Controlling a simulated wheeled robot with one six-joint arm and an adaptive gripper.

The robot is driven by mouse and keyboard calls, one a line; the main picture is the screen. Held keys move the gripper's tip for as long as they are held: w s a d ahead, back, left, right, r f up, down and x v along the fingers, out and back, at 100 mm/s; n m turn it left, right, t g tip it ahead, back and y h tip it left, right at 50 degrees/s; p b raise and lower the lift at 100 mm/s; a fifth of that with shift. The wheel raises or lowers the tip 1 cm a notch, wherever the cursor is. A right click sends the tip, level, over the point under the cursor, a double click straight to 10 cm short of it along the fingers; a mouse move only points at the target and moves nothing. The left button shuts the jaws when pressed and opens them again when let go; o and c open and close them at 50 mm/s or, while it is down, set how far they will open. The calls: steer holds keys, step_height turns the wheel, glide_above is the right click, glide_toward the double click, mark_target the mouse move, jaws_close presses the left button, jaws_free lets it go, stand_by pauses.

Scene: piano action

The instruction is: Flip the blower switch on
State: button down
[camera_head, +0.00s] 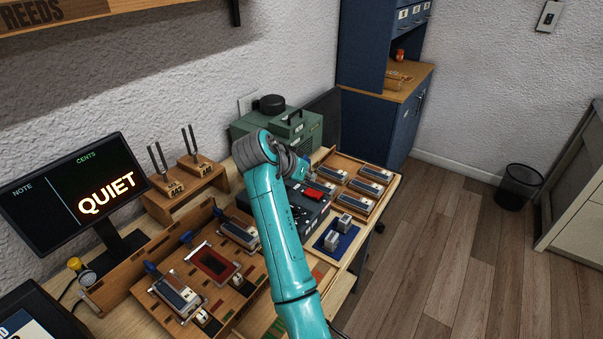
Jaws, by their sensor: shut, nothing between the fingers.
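The green blower box (309,132) stands at the back of the bench against the wall, with a black round cap and a handle on top. A dark box (312,216) with red parts on it stands in front of it. I cannot pick out the blower switch for certain. My teal arm crosses the bench, and its wrist is just in front of the blower. My gripper (308,184) is dark, small and partly lost against the dark box. It looks shut and empty. I cannot tell whether it touches anything.
A monitor (75,190) reading QUIET stands at left. Tuning forks on a wooden stand (187,188), a wooden jig (150,258) with reed parts, a tray (340,158) of several blocks and a blue mat (345,245) crowd the bench.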

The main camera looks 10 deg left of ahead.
mark_target(320, 194)
steer(key=x, duration=0.3)
steer(key=shift+w+d+f, duration=0.1)
steer(key=shift+f, duration=0.05)
step_height(320, 194, down, 3)
steer(key=shift+d+f, duration=0.1)
steer(key=shift+d, duration=0.1)
steer(key=shift+f, duration=0.45)
steer(key=shift+d+f, duration=0.2)
steer(key=shift+f, duration=0.1)
steer(key=shift+a+r, duration=0.1)
steer(key=shift+a, duration=0.05)
